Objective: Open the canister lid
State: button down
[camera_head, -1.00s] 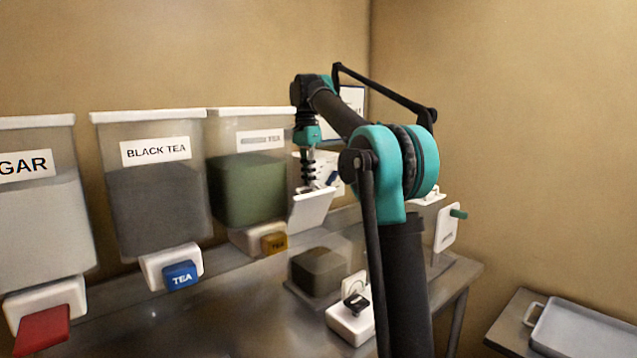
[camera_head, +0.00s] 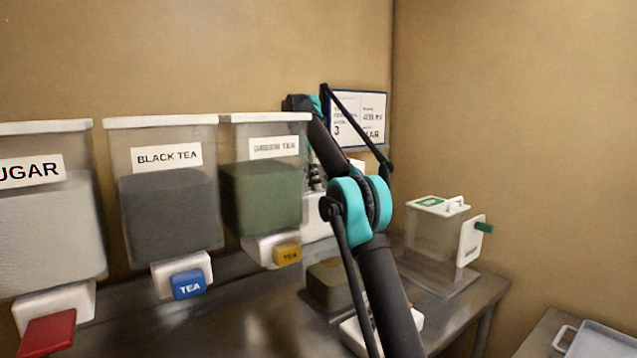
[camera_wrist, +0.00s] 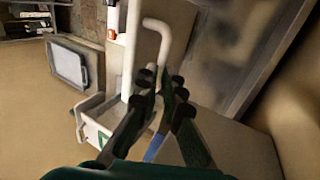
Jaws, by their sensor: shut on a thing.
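A clear canister (camera_head: 432,236) with a white lid (camera_head: 437,206) stands on the right of the counter in the head view. Its lid has a green label and a small white handle, and lies flat on top. A white front plate with a green knob is on its right side. My gripper (camera_head: 316,180) is mostly hidden behind my arm, beside the green tea bin and apart from this canister. A white piece (camera_head: 316,227) shows just below it. In the wrist view my gripper (camera_wrist: 160,82) is shut close to white bars; exactly what it holds is unclear.
Sugar (camera_head: 50,230), black tea (camera_head: 170,205) and green tea (camera_head: 262,195) bins line the wall at left. A brown-filled block (camera_head: 330,285) stands mid-counter. A grey tray (camera_head: 595,342) lies on a lower table at right. The back wall carries a sign (camera_head: 360,118).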

jog(key=shift+w+a+f, duration=0.6)
jog(key=shift+a+f, duration=0.1)
jog(key=shift+f, duration=0.2)
jog(key=c, duration=2.1)
grip_release()
jog(key=shift+o, duration=1.3)
jog(key=shift+w+a+f, duration=0.2)
jog(key=shift+w+f, duration=0.25)
jog(key=shift+o, duration=1.2)
jog(key=shift+s+d+r, duration=0.1)
jog(key=shift+s+r, duration=0.1)
jog(key=shift+r, duration=0.05)
jog(key=shift+d, duration=0.1)
jog(key=shift+s+d+r, duration=0.1)
jog(key=shift+d+r, duration=0.05)
jog(key=shift+d, duration=0.05)
